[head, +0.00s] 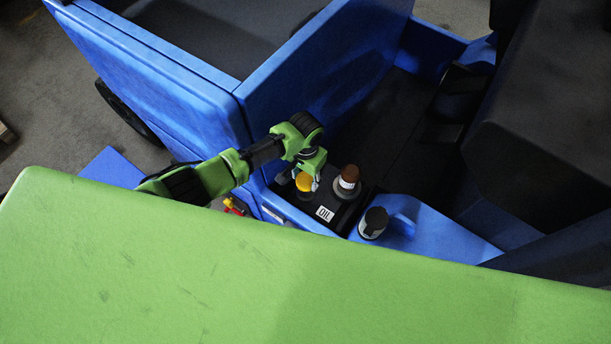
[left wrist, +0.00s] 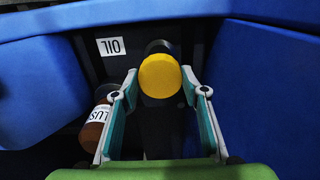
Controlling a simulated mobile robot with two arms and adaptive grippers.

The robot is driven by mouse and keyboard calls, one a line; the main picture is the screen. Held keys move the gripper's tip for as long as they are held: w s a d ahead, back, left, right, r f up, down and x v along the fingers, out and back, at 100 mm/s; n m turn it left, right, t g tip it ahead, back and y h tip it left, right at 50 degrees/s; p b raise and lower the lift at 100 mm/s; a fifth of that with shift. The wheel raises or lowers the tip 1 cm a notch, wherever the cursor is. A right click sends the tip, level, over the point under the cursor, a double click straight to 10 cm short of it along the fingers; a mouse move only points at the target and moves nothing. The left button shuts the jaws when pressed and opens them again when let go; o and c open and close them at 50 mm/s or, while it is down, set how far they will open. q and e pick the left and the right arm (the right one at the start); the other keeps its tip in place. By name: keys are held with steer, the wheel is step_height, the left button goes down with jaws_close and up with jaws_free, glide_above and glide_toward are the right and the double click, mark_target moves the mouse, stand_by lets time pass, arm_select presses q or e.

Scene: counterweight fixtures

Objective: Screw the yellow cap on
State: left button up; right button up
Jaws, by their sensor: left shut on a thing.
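The yellow cap (head: 304,182) sits over a dark round neck on the black OIL part of the blue vehicle. My left gripper (head: 302,177) comes down on it from above and is shut on it. In the left wrist view, the cap (left wrist: 160,76) shows its flat round face between the two fingertips of the left gripper (left wrist: 160,84), with a dark cylinder behind it. Whether the cap is seated on a thread cannot be seen. The OIL label (head: 324,214) lies just in front of the cap. My right gripper is not in view.
A brown-topped bottle with a white label (head: 348,179) stands close to the right of the cap. A black canister (head: 374,222) stands on the blue ledge further right. The blue vehicle wall (head: 300,80) rises behind the gripper.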

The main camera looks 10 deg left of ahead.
mark_target(306, 180)
arm_select(q)
steer(key=o, duration=1)
step_height(306, 180, up, 12)
steer(key=shift+s, duration=0.1)
